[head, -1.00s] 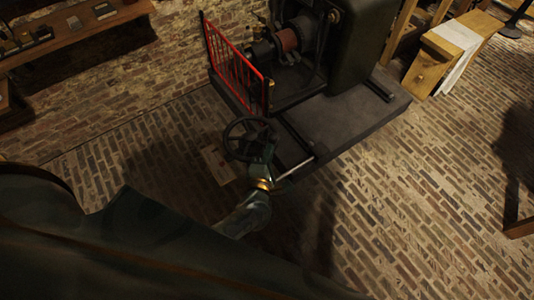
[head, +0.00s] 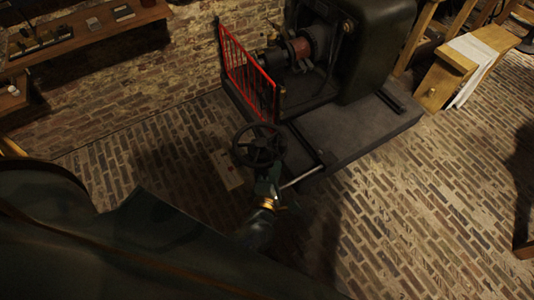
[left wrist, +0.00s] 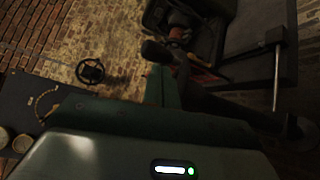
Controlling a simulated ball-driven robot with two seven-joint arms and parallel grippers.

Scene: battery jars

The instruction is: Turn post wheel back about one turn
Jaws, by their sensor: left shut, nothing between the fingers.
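The dark spoked post wheel (head: 259,145) stands near the left front corner of the machine's plinth in the head view. My left gripper (head: 269,178) is just below the wheel in that view, shut and empty. Its tip lies close to the lower rim; I cannot tell whether they touch. In the left wrist view my left gripper (left wrist: 160,52) is dark and dim. A small black spoked wheel (left wrist: 90,71) shows apart from it, to the left; I cannot tell whether this is the same wheel. My right gripper is in neither view.
A red railing (head: 248,70) guards the machine on its dark plinth (head: 355,135). A pale rod (head: 300,178) slopes out near my gripper. A wooden shelf (head: 95,28) is at the upper left, a wooden bench (head: 445,82) at the upper right.

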